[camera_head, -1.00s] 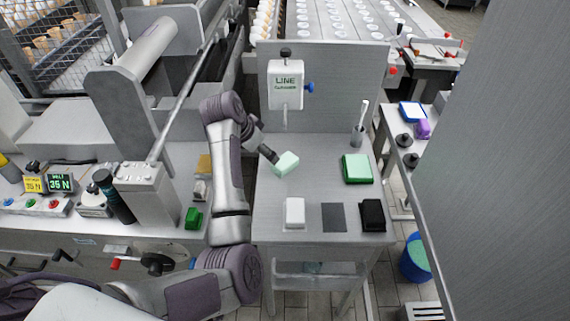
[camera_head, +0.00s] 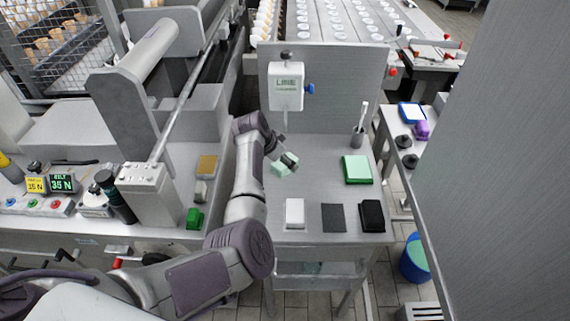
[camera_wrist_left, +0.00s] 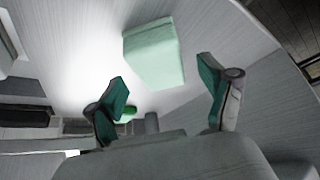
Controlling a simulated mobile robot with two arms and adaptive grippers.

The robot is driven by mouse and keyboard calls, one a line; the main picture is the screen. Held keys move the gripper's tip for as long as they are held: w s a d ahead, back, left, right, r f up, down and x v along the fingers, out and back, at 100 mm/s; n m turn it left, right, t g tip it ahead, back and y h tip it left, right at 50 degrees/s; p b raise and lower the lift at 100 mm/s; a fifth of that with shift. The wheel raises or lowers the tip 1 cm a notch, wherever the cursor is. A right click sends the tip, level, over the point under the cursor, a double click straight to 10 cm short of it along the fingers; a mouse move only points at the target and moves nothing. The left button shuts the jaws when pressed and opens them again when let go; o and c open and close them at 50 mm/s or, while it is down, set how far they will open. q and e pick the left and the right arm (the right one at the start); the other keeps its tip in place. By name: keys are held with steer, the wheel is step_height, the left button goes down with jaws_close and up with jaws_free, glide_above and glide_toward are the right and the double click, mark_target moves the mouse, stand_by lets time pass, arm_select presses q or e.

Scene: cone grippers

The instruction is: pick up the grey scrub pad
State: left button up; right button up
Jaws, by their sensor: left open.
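The grey scrub pad (camera_head: 333,218) is a flat dark grey square lying on the steel table (camera_head: 318,150) near its front edge, between a white block (camera_head: 294,212) and a black block (camera_head: 372,214). My left gripper (camera_head: 290,161) is farther back and to the left of the pad, just by a pale green block (camera_head: 280,168). In the wrist view the left gripper (camera_wrist_left: 165,90) has its fingers spread wide with nothing between the tips, and the pale green block (camera_wrist_left: 154,55) lies ahead of them. My right gripper is not in view.
A green pad (camera_head: 357,170) and a cup with a brush (camera_head: 357,135) stand at the table's right. A white dispenser (camera_head: 286,86) hangs on the back panel. A large grey panel (camera_head: 510,180) fills the right side.

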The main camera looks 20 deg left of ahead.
arm_select(q)
steer(key=shift+x, duration=1.1)
steer(key=c, duration=1)
steer(key=shift+r, duration=0.15)
